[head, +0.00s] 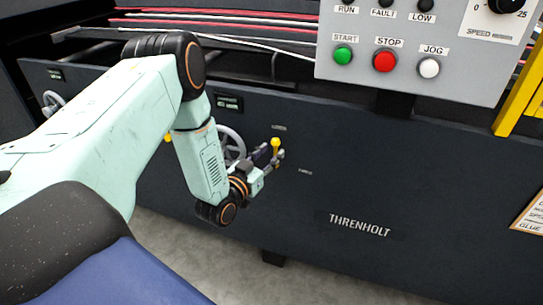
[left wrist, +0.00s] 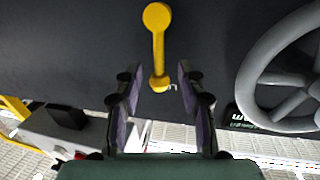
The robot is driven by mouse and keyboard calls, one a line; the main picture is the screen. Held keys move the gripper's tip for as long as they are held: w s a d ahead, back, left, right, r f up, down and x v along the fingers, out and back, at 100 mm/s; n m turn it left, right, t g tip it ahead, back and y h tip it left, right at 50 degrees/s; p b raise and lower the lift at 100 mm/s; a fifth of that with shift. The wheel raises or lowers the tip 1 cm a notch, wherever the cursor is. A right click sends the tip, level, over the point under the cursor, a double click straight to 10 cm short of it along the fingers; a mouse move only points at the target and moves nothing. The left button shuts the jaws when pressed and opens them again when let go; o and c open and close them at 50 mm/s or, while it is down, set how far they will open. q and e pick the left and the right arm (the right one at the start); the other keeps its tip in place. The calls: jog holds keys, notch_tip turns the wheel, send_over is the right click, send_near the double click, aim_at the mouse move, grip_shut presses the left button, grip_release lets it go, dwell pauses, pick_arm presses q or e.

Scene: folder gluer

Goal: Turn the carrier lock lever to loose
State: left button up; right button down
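The carrier lock lever is yellow with a round knob; in the head view the lever (head: 275,144) stands on the dark machine panel, knob up, beside a small label too small to read for sure. In the left wrist view the lever (left wrist: 157,42) is at top centre, its narrow end between the fingertips. My left gripper (head: 268,157) is at the lever in the head view. In the left wrist view the left gripper (left wrist: 157,82) is open, one finger on each side of the lever's narrow end, with gaps on both sides. My right gripper is not in view.
A grey handwheel (head: 232,146) sits just left of the lever; it also shows at the right of the left wrist view (left wrist: 252,82). A control box (head: 420,45) with buttons hangs above right. The panel around the THRENHOLT plate (head: 360,225) is clear.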

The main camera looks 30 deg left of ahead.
pick_arm(q)
jog(key=shift+w, duration=0.5)
grip_shut()
dwell(0.4)
